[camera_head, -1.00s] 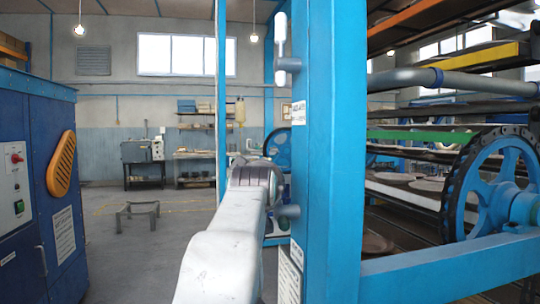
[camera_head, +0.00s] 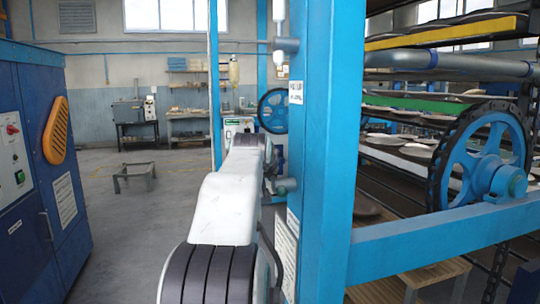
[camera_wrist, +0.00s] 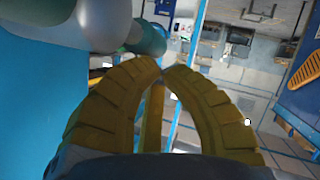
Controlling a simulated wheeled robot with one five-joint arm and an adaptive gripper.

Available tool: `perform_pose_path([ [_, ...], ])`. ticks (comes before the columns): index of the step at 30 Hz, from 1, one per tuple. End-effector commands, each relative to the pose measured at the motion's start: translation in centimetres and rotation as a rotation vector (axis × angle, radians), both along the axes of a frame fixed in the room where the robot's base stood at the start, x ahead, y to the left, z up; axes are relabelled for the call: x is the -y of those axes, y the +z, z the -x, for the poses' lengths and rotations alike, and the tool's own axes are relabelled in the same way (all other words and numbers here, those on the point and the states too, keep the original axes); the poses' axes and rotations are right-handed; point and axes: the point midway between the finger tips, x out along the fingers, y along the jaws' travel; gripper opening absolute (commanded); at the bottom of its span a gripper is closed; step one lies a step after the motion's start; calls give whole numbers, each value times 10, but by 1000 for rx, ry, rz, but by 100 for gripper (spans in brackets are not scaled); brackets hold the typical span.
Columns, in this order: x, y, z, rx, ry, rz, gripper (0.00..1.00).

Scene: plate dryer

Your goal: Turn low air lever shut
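The blue post (camera_head: 323,140) stands just right of my arm in the head view. Low on it is a grey-green valve stub (camera_head: 286,187), partly behind my arm; its lever cannot be made out clearly. A higher valve (camera_head: 287,45) carries a white upright lever (camera_head: 278,18). In the wrist view, a pale grey rounded part (camera_wrist: 95,22) and a teal-ended cylinder (camera_wrist: 148,40) are at the upper left, just beyond my fingertips. The gripper is hidden in the head view.
A blue cabinet (camera_head: 38,190) with an orange vent stands at left. A blue wheel (camera_head: 485,165), a blue beam (camera_head: 450,240) and racks of plates (camera_head: 400,150) are at right. The floor (camera_head: 115,230) between cabinet and post is mostly clear, with a low stand (camera_head: 135,175) further back.

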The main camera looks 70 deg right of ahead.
Motion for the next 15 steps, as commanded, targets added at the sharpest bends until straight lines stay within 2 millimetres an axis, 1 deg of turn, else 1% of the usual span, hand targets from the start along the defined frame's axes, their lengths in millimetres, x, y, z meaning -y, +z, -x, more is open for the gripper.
perform_pose_path([
  [1,1,-4,-1,0,1,-1,0],
  [6,2,-9,-2,1,2,0,0],
  [15,3,-13,-3,0,3,-2,0],
])
